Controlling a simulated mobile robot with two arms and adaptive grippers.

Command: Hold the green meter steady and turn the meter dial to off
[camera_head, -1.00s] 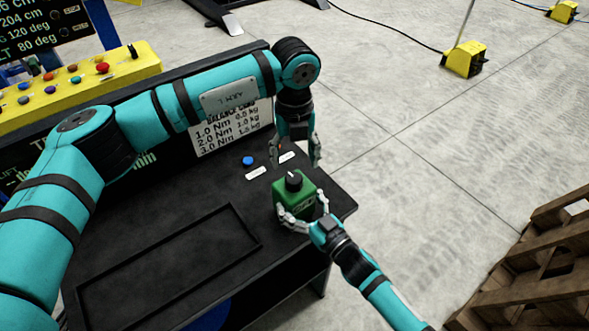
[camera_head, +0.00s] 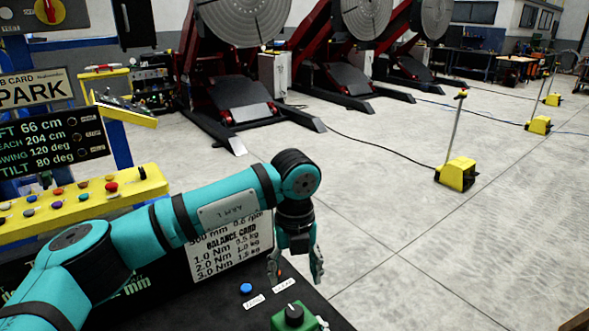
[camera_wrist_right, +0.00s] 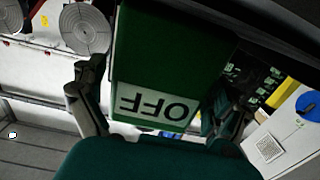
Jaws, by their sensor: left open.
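The green meter (camera_head: 309,325) shows at the bottom edge of the head view, cut off by the frame, with a black dial (camera_head: 293,315) on top. The dial has a small pale mark; its exact setting is too small to read. My left gripper (camera_head: 296,270) is open and empty, pointing down above and behind the meter. In the right wrist view the meter (camera_wrist_right: 165,50) fills the middle, with an upside-down OFF label (camera_wrist_right: 155,107). My right gripper (camera_wrist_right: 150,95) has a finger on each side of the meter and is closed around it.
A blue button (camera_head: 246,288) and small white labels (camera_head: 283,284) lie on the dark bench near the meter. A balance card (camera_head: 230,245) stands behind my left arm. A yellow button panel (camera_head: 80,200) is at the left. Open floor lies right, with a yellow pedal box (camera_head: 456,173).

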